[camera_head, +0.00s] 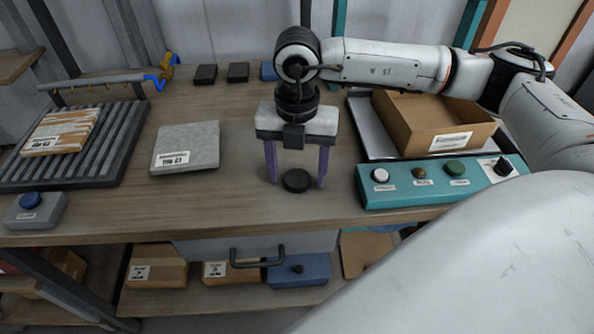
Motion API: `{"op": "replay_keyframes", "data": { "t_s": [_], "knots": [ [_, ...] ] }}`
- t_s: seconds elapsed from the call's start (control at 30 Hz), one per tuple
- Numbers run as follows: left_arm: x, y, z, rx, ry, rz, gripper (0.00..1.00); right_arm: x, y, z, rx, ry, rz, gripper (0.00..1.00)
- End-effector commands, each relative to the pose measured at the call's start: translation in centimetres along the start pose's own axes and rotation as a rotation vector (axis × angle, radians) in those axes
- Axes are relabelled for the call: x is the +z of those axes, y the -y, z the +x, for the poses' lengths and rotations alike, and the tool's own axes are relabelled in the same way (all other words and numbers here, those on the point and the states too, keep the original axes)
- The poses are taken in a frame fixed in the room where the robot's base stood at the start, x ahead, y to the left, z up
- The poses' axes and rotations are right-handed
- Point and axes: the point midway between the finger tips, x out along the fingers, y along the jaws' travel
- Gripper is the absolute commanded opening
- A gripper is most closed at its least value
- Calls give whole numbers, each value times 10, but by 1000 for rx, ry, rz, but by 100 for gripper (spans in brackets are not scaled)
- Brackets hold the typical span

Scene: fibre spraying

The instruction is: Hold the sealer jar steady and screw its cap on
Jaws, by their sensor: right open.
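A round black disc that looks like the cap (297,180) lies near the front of the wooden workbench (235,205). My right gripper (297,185) points down over it, with its purple fingers spread wide, one on each side. Gaps show between the fingers and the disc, so it is not gripped. I cannot make out a jar body; whether anything is under the disc cannot be told. My left gripper is not in view.
A teal button panel (440,197) and an open cardboard box (432,122) on a metal tray stand right. A grey slab (186,147), a slatted rack (110,150) and a blue-button box (36,210) are left. The bench between slab and gripper is clear.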

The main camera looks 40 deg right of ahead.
Motion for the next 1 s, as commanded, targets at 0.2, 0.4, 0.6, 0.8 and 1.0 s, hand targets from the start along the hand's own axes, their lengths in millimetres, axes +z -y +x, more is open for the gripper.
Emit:
{"op": "replay_keyframes", "data": {
  "t_s": [0.2, 0.4, 0.6, 0.8, 1.0],
  "knots": [
    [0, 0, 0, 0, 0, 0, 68, 0, 0, 0, 0, 0, 1, 45],
    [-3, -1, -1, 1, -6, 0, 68, 0, 0, -1, 0, 0, 1, 19],
    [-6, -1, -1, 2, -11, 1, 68, 0, 0, -1, 0, 0, 1, 19],
    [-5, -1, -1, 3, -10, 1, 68, 1, -1, -20, 3, 3, 1, 19],
    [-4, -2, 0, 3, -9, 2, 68, 1, -1, -61, 4, 4, 0, 19]
  ]
}}
